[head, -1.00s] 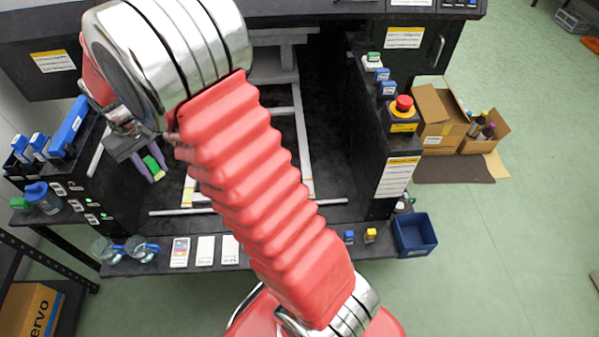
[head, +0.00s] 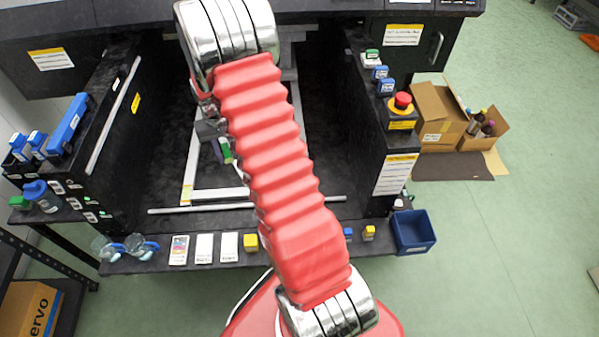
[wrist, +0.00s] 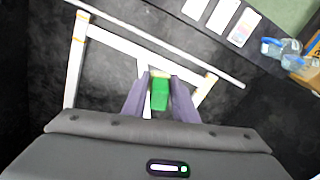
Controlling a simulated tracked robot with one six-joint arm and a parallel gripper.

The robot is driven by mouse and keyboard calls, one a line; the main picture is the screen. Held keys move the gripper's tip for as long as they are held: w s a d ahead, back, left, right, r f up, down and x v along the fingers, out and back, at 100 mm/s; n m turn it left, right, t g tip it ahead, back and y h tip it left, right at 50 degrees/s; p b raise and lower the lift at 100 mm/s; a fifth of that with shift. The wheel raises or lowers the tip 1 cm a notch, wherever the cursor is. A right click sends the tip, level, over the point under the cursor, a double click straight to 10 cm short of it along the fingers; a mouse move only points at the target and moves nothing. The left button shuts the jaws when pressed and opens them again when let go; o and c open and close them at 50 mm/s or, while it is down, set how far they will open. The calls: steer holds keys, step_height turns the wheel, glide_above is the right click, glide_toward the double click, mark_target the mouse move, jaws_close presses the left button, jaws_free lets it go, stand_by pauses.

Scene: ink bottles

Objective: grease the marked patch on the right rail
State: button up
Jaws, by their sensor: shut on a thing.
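My gripper (wrist: 159,85) is shut on a green block (wrist: 160,94) with a pale tip, between two purple-grey fingers. In the head view, my gripper (head: 222,148) and the green block (head: 227,153) hang inside the dark bay, close to the left rail. The right rail (wrist: 74,68) is pale, with yellowish marks, and lies at the left of the wrist view, apart from the block. My arm hides most of it in the head view. The left rail (head: 191,165) also has a yellowish mark near its front end. I cannot tell which mark is the task's patch.
A thin pale rod (head: 180,210) crosses the bay's front. Dark walls (head: 365,150) stand on both sides; the right one carries a red stop button (head: 403,101).

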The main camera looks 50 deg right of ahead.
steer(key=s+d+f+m, duration=0.7)
steer(key=s+d+f, duration=0.8)
steer(key=d, duration=0.4)
steer(key=shift+s, duration=0.15)
steer(key=shift+f, duration=0.1)
